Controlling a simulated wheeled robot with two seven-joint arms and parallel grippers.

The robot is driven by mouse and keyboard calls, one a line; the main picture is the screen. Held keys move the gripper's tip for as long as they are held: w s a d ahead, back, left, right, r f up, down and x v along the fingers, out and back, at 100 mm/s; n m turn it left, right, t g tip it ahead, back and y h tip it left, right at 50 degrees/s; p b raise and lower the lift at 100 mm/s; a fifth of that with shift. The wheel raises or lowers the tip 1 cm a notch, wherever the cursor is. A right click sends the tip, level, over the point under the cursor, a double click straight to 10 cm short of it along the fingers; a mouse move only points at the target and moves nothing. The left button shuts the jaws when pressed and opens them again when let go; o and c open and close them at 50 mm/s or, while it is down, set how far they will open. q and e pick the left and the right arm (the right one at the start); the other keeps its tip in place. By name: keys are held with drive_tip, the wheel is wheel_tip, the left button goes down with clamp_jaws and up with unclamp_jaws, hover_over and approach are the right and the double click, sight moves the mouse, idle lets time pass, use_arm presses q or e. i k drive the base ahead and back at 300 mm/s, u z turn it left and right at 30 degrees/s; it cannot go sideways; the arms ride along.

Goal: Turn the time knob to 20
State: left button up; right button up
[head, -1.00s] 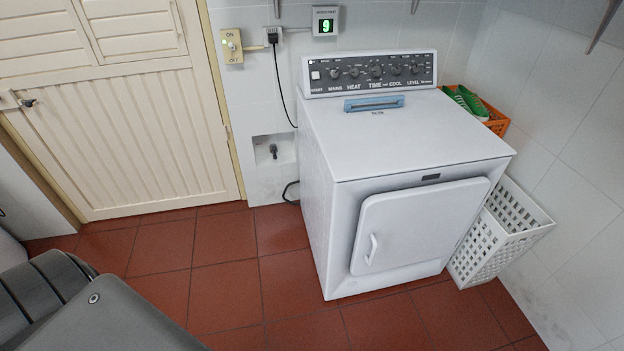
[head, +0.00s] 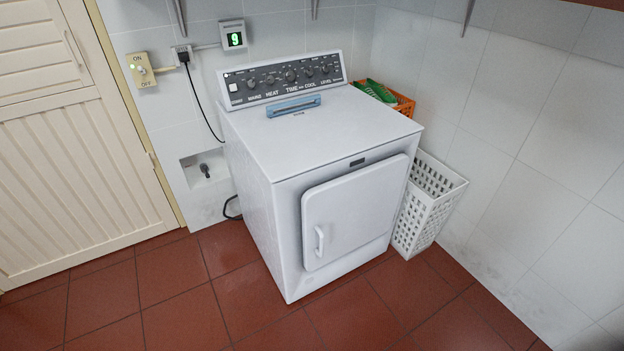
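A white dryer (head: 320,135) stands against the tiled wall in the head view, with its front door shut. Its dark control panel (head: 283,78) runs along the top back edge, with a row of knobs labelled MAINS, HEAT, TIME, COOL and LEVEL. The time knob (head: 291,76) is near the middle of the row, above the TIME label; its setting is too small to read. A small wall display (head: 234,39) above the panel shows a green 9. Neither of my grippers is in view.
A blue item (head: 293,107) lies on the dryer top. An orange crate (head: 404,106) with green things and a white basket (head: 431,205) stand right of the dryer. An ON/OFF switch (head: 141,69) is on the wall. The red tiled floor (head: 180,290) in front is clear.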

sight(290, 75)
drive_tip(key=u, duration=1.45)
drive_tip(key=i, duration=2.25)
drive_tip(key=z, duration=3.3)
